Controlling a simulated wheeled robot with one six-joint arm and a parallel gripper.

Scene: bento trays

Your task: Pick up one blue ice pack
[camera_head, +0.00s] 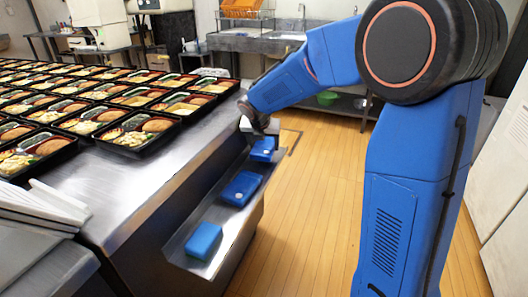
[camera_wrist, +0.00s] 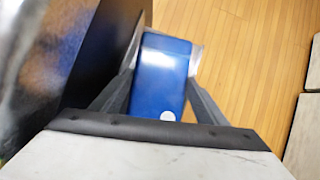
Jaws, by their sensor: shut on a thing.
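My gripper (camera_wrist: 162,98) is shut on a blue ice pack (camera_wrist: 162,72), which sits between its two dark fingers in the wrist view. The pack has a pale round cap near its lower end. In the head view the same pack (camera_head: 263,148) shows under my gripper at the far end of the metal side shelf. I cannot tell whether it is clear of the shelf. A second blue ice pack (camera_head: 241,188) lies on the middle of the shelf, and a third (camera_head: 203,241) lies at its near end.
The side shelf (camera_head: 228,222) hangs along the steel table (camera_head: 135,195). Many filled bento trays (camera_head: 137,131) cover the table to the left. White lids or panels (camera_head: 45,203) are stacked at the near left. Wooden floor (camera_head: 310,190) is clear right of the shelf.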

